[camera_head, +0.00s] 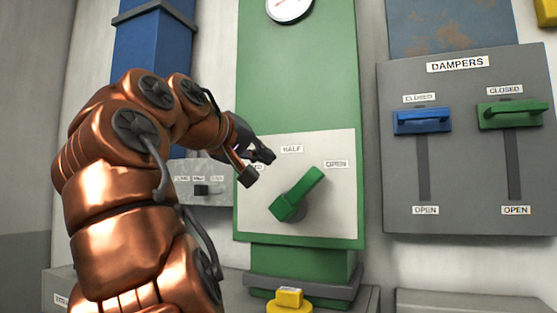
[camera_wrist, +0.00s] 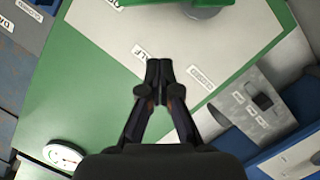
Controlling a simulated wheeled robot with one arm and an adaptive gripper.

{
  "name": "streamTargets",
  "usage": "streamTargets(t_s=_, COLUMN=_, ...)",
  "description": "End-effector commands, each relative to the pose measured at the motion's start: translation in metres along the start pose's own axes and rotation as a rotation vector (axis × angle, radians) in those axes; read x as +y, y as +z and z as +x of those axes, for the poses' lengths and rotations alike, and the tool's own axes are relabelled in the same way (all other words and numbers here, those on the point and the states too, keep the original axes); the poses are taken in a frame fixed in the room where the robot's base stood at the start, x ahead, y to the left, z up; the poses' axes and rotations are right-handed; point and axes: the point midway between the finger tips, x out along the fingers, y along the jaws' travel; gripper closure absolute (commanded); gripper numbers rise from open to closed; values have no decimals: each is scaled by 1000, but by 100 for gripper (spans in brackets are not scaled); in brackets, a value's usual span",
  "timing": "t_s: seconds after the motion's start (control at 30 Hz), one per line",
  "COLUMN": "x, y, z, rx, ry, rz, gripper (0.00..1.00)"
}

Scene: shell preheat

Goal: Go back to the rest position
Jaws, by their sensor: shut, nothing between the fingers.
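My gripper (camera_head: 257,166) is at the upper left of the white plate on the green column. Its fingers are together and empty in the wrist view (camera_wrist: 160,66). The green knob (camera_head: 297,196) on this plate is turned with its upper end pointing up and right, toward the OPEN label (camera_head: 337,163). My gripper is apart from the knob. Part of the knob shows at the top edge of the wrist view (camera_wrist: 205,8). My gripper partly covers the label left of HALF in the head view; the wrist view shows it as CLOSED (camera_wrist: 200,77).
The grey DAMPERS panel (camera_head: 458,220) is on the right, with a blue handle (camera_head: 422,121) and a green handle (camera_head: 510,114), both up at CLOSED. A grey switch panel (camera_head: 208,212) is behind my arm. A yellow part (camera_head: 289,298) is below the column. A round gauge (camera_head: 289,8) is above.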

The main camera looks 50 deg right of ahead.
Motion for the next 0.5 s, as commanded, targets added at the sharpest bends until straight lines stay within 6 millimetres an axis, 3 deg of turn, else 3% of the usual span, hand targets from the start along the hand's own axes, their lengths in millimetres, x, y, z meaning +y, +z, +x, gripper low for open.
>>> streamTargets(t_s=0.2, x=0, y=-2, z=-38, rx=2, ry=-1, rz=1, gripper=100)
streamTargets(t_s=0.5, x=-1, y=1, z=-49, rx=-4, ry=0, rz=0, gripper=100)
